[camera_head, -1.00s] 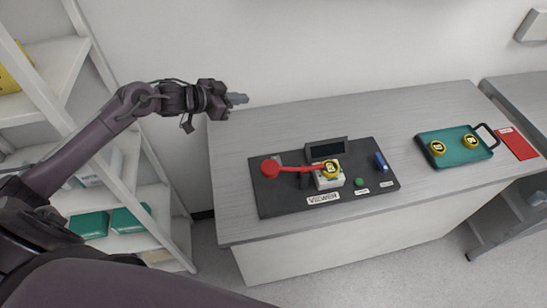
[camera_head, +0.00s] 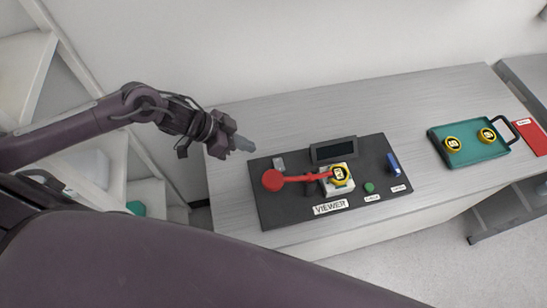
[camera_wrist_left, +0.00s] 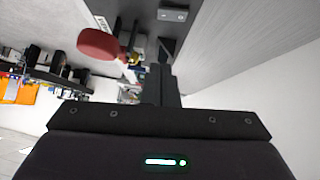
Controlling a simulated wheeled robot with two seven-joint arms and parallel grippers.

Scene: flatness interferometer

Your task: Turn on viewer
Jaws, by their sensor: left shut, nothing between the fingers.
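The viewer is a dark panel (camera_head: 285,208) lying on the grey table, with a "VIEWER" label (camera_head: 330,207) on its front edge. On it are a red lever with a round red knob (camera_head: 272,180), a black display (camera_head: 336,150), a white block with a yellow round piece (camera_head: 341,175), a green button (camera_head: 369,187), a blue switch (camera_head: 393,163) and a small grey switch (camera_head: 278,163). My left gripper (camera_head: 246,144) is shut and empty, up and left of the panel. In the left wrist view, the red knob (camera_wrist_left: 100,44) shows beyond the fingers (camera_wrist_left: 160,84). My right gripper is out of view.
A teal tray (camera_head: 484,154) with two yellow round pieces (camera_head: 452,144) stands on the table's right side, beside a red card (camera_head: 533,136). A white shelf (camera_head: 24,85) is at left. The table behind the panel (camera_head: 400,110) is clear.

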